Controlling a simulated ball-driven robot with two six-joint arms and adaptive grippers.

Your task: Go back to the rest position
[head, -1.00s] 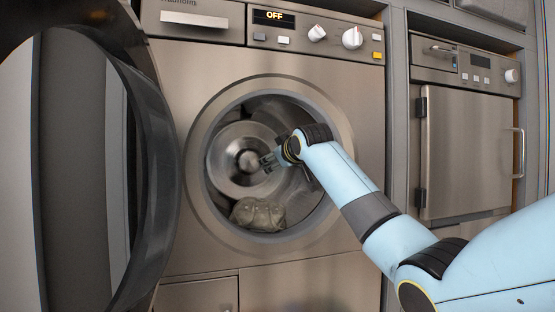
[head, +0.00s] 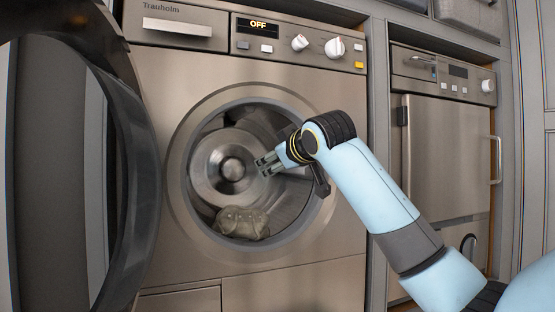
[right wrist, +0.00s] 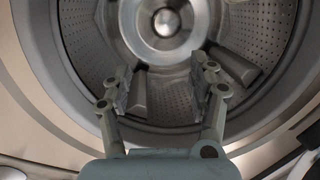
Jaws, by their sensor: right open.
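My right gripper (head: 268,164) is open and empty in front of the washing machine's round opening in the head view. In the right wrist view its two fingers (right wrist: 163,90) stand apart with nothing between them, and the drum (right wrist: 175,100) lies beyond. A greyish crumpled cloth bundle (head: 242,222) lies at the bottom of the drum opening in the head view. My left gripper is not in view.
The washing machine (head: 300,262) has its round door (head: 135,190) swung open at the left. Its display (head: 257,27) reads OFF. A second steel appliance (head: 447,155) with a handle stands at the right.

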